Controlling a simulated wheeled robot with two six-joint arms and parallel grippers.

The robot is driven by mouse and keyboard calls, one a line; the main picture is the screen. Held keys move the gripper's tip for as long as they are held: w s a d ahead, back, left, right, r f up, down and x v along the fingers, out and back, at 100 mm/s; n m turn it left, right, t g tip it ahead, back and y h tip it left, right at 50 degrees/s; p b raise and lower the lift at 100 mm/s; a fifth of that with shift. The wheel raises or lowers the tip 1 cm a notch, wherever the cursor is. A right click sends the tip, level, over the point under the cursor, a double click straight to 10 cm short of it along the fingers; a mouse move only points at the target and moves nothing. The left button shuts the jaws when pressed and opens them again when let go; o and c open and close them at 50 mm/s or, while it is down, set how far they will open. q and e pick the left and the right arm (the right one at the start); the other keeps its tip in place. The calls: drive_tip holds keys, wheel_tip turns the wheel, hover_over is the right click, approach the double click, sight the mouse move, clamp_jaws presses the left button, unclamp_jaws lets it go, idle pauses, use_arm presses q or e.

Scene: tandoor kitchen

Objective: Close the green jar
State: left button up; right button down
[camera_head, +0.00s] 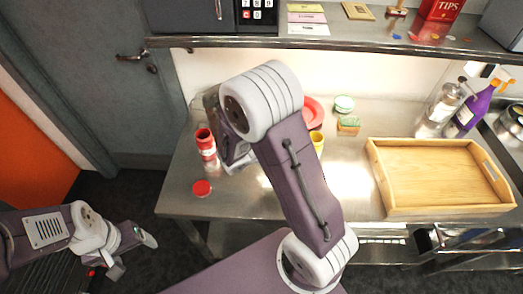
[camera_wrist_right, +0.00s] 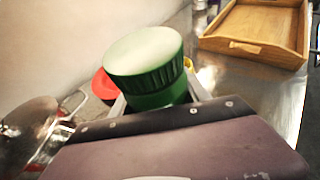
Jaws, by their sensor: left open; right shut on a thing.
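In the right wrist view a green lid (camera_wrist_right: 145,62) with a ribbed side and a pale top stands between the fingers of my right gripper (camera_wrist_right: 158,100), which is shut on it. A narrower green part shows below the ribs; I cannot tell whether it belongs to the lid or to a jar. In the head view my right arm hides this gripper and what it holds. A small round green thing with a pale top (camera_head: 344,103) lies at the back of the counter. My left gripper (camera_head: 132,253) is open and empty, low at the left, away from the counter.
A red jar (camera_head: 205,143) stands at the counter's left, with a red lid (camera_head: 202,188) in front. A wooden tray (camera_head: 382,178) fills the right. A shelf (camera_head: 350,45) overhangs the back.

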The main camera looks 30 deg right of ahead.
drive_tip(key=w+a+f, duration=0.1)
drive_tip(key=w+f, duration=0.1)
drive_tip(key=w, duration=0.1)
drive_tip(key=w+a+f, duration=0.2)
drive_tip(key=w, duration=0.1)
drive_tip(key=w+a+f+p, duration=0.1)
drive_tip(key=w+f, duration=0.1)
drive_tip(key=w, duration=0.1)
drive_tip(key=shift+w+a+f, duration=0.2)
drive_tip(key=shift+w+a, duration=0.1)
drive_tip(key=shift+a, duration=0.05)
wheel_tip(320, 180, down, 4)
drive_tip(key=shift+r, duration=0.1)
drive_tip(key=shift+f, duration=0.25)
drive_tip(key=c, duration=0.5)
unclamp_jaws()
